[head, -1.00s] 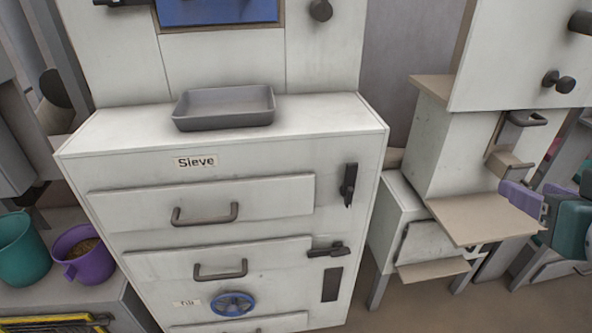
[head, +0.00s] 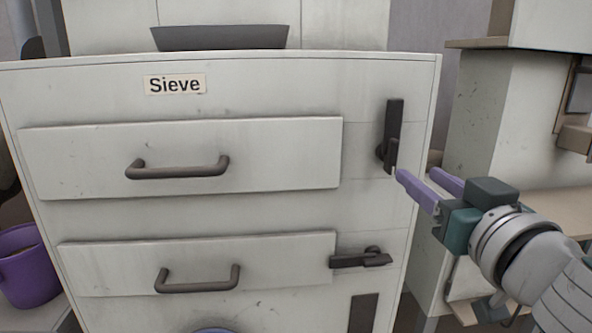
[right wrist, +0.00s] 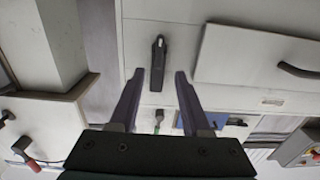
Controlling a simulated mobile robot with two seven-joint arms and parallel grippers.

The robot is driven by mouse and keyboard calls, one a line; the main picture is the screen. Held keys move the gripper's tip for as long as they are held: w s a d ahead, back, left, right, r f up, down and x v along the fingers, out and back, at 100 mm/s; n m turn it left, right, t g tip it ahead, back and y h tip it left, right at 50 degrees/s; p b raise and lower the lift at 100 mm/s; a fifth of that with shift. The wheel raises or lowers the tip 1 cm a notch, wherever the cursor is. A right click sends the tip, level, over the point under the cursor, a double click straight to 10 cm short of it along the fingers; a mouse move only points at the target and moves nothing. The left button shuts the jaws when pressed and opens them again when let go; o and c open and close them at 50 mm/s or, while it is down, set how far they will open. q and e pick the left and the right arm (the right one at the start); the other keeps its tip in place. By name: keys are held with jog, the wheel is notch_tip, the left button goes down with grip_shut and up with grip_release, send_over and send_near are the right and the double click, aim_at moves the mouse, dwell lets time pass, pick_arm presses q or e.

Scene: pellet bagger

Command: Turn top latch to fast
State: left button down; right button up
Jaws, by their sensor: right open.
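The top latch (head: 392,135) is a dark bar on the right of the white sieve cabinet's front, beside the upper drawer, and it stands upright. A second dark latch (head: 362,258) lies level beside the lower drawer. My right gripper (head: 417,174) has purple fingers and is open and empty, just right of the top latch's lower end. In the right wrist view, the top latch (right wrist: 158,63) shows ahead of the parted fingertips (right wrist: 159,74), lined up with the gap; contact cannot be told. My left gripper is not in view.
The upper drawer (head: 90,165) and lower drawer (head: 100,275) have dark bar handles and look closed. A grey tray (head: 220,38) sits on the cabinet top. A purple cup (head: 28,270) stands at the left. Another white machine (head: 490,120) stands at the right.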

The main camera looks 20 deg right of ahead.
aim_at(395, 155)
jog(key=b+x, duration=0.1)
jog(key=x, duration=0.8)
jog(key=shift+w+d+r, duration=0.1)
jog(key=shift+d, duration=0.1)
grip_shut()
